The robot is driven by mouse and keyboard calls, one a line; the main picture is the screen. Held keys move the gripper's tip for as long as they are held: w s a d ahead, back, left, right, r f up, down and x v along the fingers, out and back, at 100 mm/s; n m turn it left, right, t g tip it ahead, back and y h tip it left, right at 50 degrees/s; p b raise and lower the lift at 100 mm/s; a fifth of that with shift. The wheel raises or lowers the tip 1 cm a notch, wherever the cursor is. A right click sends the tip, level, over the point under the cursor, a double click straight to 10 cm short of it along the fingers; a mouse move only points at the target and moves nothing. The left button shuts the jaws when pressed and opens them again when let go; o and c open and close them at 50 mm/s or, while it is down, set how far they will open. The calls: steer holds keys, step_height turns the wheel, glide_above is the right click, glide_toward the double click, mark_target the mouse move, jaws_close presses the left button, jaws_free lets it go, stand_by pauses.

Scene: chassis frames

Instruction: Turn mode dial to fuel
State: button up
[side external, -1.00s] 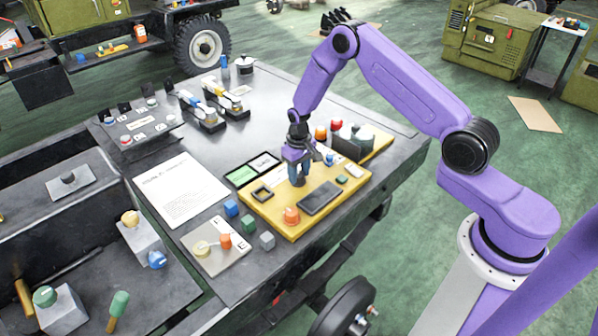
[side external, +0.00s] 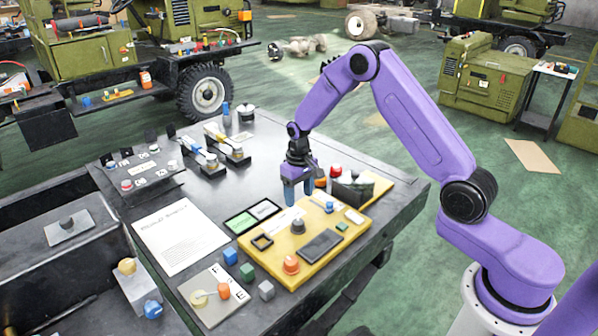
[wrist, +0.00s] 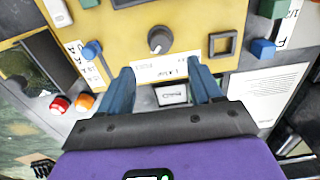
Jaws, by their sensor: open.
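The mode dial appears to be the dark round knob (side external: 298,226) on the yellow panel (side external: 268,258). In the wrist view the knob (wrist: 160,39) shows a light pointer mark toward its lower edge. A white label strip (wrist: 168,68) lies beside it, its words too small to read surely. My gripper (side external: 298,197) is open and empty, above and behind the knob in the side view, not touching it. In the wrist view my gripper's fingers (wrist: 160,72) are spread, with the knob beyond their tips.
On the panel are an orange knob (side external: 291,265), a dark rectangular plate (side external: 320,244), a square frame (side external: 262,242) and a blue-tipped lever (side external: 329,207). Red and orange buttons stand behind. Loose cubes (side external: 247,271) and a paper sheet (side external: 180,237) lie left.

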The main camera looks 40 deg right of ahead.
step_height(320, 180, up, 8)
steer(key=shift+f, duration=0.2)
steer(key=shift+a, duration=0.1)
steer(key=s+a+r+n, duration=0.3)
steer(key=s+a+r, duration=0.15)
steer(key=s, duration=0.35)
steer(key=s+a+r+n, duration=0.3)
steer(key=s+a, duration=0.3)
steer(key=s, duration=0.2)
steer(key=s+d+r+n, duration=0.1)
steer(key=s+n, duration=0.2)
steer(key=s, duration=0.8)
steer(key=s+d+r+n, duration=0.1)
steer(key=s+d+n, duration=0.1)
steer(key=s, duration=0.9)
steer(key=shift+d+n, duration=0.2)
steer(key=shift+n, duration=0.7)
